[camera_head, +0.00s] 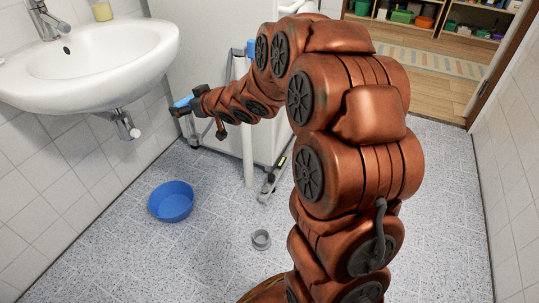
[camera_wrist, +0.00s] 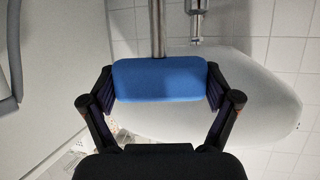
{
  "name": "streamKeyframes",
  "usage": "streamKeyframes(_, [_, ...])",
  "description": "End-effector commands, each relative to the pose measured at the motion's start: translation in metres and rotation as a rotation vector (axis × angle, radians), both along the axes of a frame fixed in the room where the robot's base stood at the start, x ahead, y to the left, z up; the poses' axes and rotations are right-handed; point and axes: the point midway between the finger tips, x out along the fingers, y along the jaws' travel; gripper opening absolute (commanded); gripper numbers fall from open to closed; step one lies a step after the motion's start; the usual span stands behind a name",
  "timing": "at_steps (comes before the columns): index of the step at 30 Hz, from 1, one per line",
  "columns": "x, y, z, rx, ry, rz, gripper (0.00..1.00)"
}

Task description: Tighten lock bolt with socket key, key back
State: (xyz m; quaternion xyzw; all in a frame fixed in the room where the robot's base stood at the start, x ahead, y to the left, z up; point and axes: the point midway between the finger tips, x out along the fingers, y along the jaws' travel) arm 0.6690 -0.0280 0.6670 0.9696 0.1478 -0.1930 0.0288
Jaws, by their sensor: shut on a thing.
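My gripper (camera_wrist: 158,92) is shut on a blue block-shaped handle (camera_wrist: 158,80), one finger on each side of it. A bare metal rod (camera_wrist: 157,25) rises behind the handle in the wrist view and looks joined to it, so this seems to be the socket key; its far end is out of frame. In the head view my gripper (camera_head: 184,107) and the blue handle (camera_head: 182,101) are raised between the sink and the pale panel. I cannot make out the lock bolt in either view.
A white sink (camera_head: 90,70) with its drain pipe (camera_head: 125,124) is at left. A pale panel (camera_head: 200,55) and a white post (camera_head: 247,140) stand behind my arm.

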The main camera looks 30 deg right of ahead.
Motion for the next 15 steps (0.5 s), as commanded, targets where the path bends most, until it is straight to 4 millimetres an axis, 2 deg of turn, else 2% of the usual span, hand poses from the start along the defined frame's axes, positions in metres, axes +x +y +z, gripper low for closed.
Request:
streamKeyframes(1, [0.008, -0.013, -0.011, 0.001, 0.006, -0.007, 0.21])
streamKeyframes(6, [0.027, -0.048, -0.039, 0.001, 0.004, -0.011, 0.21])
streamKeyframes(15, [0.049, -0.106, -0.097, 0.002, 0.002, -0.007, 0.21])
